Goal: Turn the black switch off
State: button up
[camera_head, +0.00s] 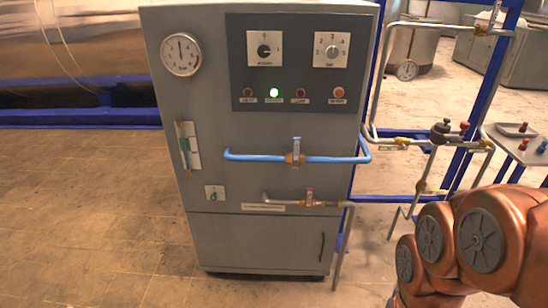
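A grey cabinet (200,100) stands in the middle of the head view. Its dark upper panel (300,80) carries a black rotary switch (264,50) on a white square plate, at the panel's upper left. The plate's markings and the switch's exact setting are too small to read surely. A second, greyer knob (332,50) with a numbered dial sits to its right. Copper-coloured links of my arm fill the lower right corner, well apart from the cabinet. My gripper is out of view.
Below the knobs, a green lamp (274,92) is lit among several indicators. A blue pipe (255,157) and a grey pipe (280,200) stick out from the cabinet front. Pipes with valves (440,132) and a small table (515,150) stand to the right. The floor at left is clear.

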aim_at(264, 50)
jog(key=z, duration=0.05)
jog(key=k, duration=1.15)
jog(key=u, duration=1.15)
jog(key=i, duration=1.5)
jog(key=z, duration=0.35)
